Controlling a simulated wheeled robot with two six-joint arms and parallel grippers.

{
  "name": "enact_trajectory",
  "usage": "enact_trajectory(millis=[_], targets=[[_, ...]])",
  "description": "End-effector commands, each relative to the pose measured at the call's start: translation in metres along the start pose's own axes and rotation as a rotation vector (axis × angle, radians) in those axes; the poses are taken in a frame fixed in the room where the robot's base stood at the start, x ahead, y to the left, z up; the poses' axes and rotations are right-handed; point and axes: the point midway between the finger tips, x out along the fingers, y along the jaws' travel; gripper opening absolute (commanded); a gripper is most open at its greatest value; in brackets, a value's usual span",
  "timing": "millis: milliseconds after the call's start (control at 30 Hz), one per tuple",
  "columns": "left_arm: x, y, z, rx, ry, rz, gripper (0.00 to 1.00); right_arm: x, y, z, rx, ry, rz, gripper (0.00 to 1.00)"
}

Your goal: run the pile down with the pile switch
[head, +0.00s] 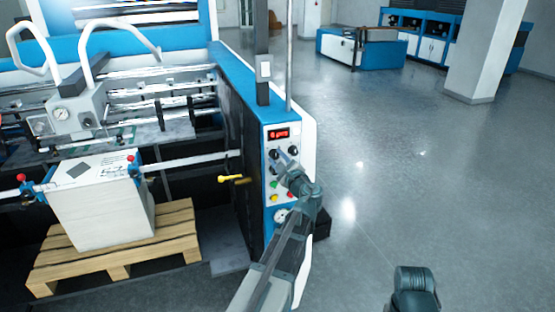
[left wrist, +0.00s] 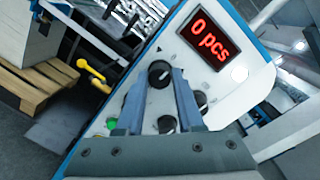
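The pile (head: 105,215), a tall white stack of sheets, stands on a wooden pallet (head: 115,252) at the left in the head view. The control panel (head: 269,188) on the machine's end carries several black knobs and coloured buttons; their labels are not readable. My left gripper (head: 283,164) is at the panel, below the red display. In the left wrist view its two fingers (left wrist: 161,80) are apart, with a black knob (left wrist: 160,72) at their tips, between them. I cannot tell whether they touch it.
The display (left wrist: 209,41) reads "0 pcs". A yellow handle (head: 232,178) sticks out left of the panel. A gauge (head: 281,215) sits low on the panel. The grey floor to the right is open, with blue cabinets (head: 432,48) far back.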

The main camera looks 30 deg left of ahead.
Motion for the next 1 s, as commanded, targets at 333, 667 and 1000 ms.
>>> enact_trajectory(millis=[333, 667, 1000], targets=[[-0.0003, 0.0003, 0.0, -0.008, 0.001, 0.002, 0.0, -0.0001, 0.0, 0.0, 0.0, 0.0, 0.0, 0.5], [-0.0004, 0.0002, 0.0007, -0.161, 0.01, 0.011, 0.0, -0.0036, 0.0003, 0.0002, 0.0, 0.0, 0.0, 0.5], [-0.0005, 0.0008, 0.0012, -0.451, 0.026, 0.028, 0.0, -0.0086, 0.0008, 0.0006, -0.001, 0.0, 0.0, 0.5]])
